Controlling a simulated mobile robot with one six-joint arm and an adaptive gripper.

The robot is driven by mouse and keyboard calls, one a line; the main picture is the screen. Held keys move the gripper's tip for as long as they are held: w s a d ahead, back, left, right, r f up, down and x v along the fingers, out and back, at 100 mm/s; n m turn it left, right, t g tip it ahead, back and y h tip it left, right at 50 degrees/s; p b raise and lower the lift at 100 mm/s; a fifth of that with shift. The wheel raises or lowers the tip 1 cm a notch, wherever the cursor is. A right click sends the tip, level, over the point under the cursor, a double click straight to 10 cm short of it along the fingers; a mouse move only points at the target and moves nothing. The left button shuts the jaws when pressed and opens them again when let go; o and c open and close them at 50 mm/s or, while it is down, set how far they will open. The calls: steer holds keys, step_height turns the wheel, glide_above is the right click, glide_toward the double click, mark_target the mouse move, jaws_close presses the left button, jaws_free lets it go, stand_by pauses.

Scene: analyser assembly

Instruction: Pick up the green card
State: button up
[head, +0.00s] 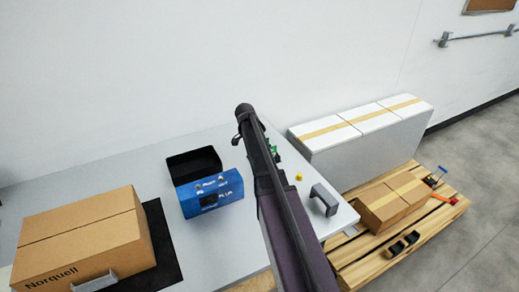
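A small green piece (274,151), which looks like the green card, shows on the grey table just right of my dark arm. My arm crosses in front of it and hides part of it, so I cannot tell its full shape or whether it lies flat. My arm reaches up from the bottom middle of the head view and ends above the table. I cannot make out my gripper's fingers, and nothing held is visible.
On the table (222,256) are a blue box (228,184) with a black open tray (193,163) behind it, a cardboard box (84,240) on a black mat, a small yellow item (299,177) and a grey bracket (325,198). White boxes (350,150) and a pallet (437,213) stand right.

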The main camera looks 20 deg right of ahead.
jaws_close()
stand_by(0.3)
steer(key=shift+r, duration=0.1)
step_height(320, 180, up, 10)
steer(key=p, duration=1)
steer(key=shift+s, duration=0.2)
stand_by(1.1)
